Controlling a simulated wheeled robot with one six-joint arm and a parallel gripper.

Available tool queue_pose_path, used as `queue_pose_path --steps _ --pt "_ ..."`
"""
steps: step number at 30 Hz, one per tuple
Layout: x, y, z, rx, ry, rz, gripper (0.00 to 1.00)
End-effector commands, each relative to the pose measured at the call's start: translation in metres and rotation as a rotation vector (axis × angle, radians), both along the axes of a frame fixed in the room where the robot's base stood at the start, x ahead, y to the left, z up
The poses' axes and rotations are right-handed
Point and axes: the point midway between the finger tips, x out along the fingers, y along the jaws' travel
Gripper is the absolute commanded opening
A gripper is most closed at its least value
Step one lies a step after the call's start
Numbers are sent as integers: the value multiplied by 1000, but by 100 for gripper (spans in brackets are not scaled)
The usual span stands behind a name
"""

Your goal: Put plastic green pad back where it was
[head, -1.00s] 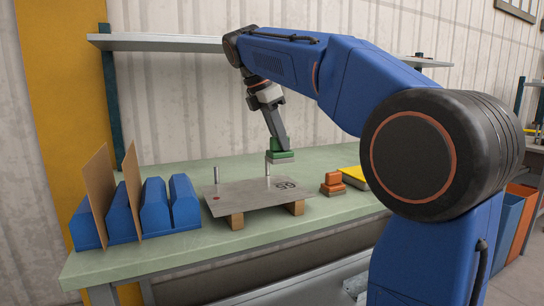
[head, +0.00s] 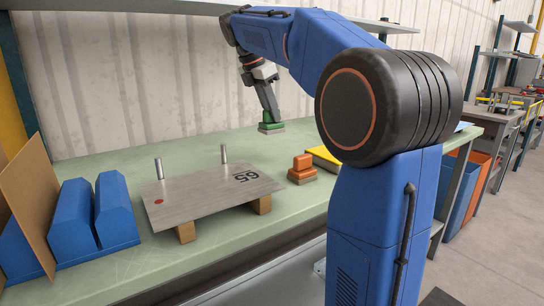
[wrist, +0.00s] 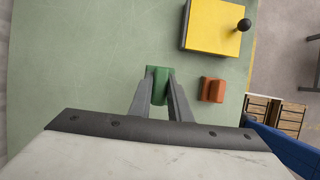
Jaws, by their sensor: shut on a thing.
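The green pad (head: 271,127) is a small green block with a paler, greyish base. My gripper (head: 270,118) is shut on it, above the rear part of the bench behind the metal sheet. In the wrist view the green pad (wrist: 158,85) sits between the two fingers of my gripper (wrist: 158,90). I cannot tell whether its underside touches the bench. An orange pad (head: 302,169) of similar shape stands on the bench to the right of the sheet; it also shows in the wrist view (wrist: 213,90).
A grey metal sheet (head: 205,196) marked 65 rests on wooden blocks, with two upright pins. A yellow box (head: 325,158) with a black knob (wrist: 244,25) lies beyond the orange pad. Blue holders (head: 115,212) and a brown board stand left. Green bench (head: 180,147) behind the sheet is clear.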

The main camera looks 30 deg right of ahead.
Motion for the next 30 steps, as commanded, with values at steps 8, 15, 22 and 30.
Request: queue_pose_path --steps 8,15,22,30 --pt "0 -2 -41 0 1 1 0" --pt "0 -1 -59 0 0 1 0" --pt "0 -1 -85 0 3 1 0" --pt "0 -1 -99 0 0 0 0"
